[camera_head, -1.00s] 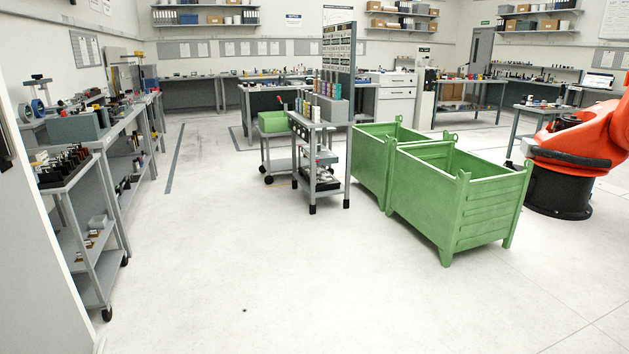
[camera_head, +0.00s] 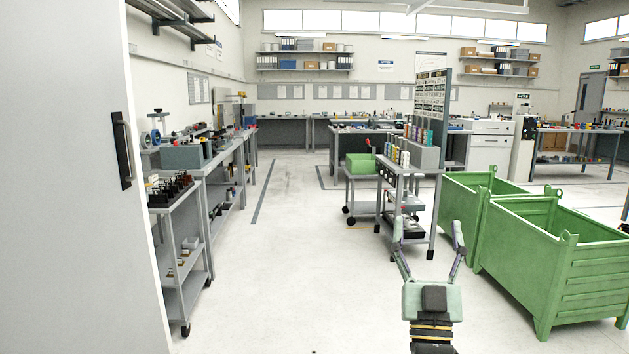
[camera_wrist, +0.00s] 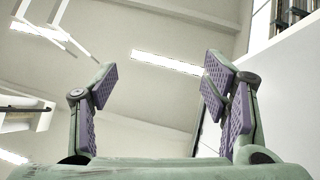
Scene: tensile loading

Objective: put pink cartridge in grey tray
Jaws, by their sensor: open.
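My gripper (camera_head: 428,234) is open and empty, raised in front of the head camera with its two fingers apart. In the wrist view the open gripper (camera_wrist: 160,80) points up at the ceiling, with purple pads on its fingers. I cannot make out a pink cartridge for certain. A row of small coloured items (camera_head: 401,157) stands on a grey trolley (camera_head: 401,170) in the middle, well beyond my gripper, too small to tell apart. I cannot pick out the grey tray for certain.
Two green crates (camera_head: 548,262) stand at the right. A grey shelf cart (camera_head: 178,250) and long bench (camera_head: 222,150) line the left, beside a large white panel (camera_head: 70,190) close by. A green bin (camera_head: 360,164) sits on a low cart. The floor (camera_head: 300,250) between is clear.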

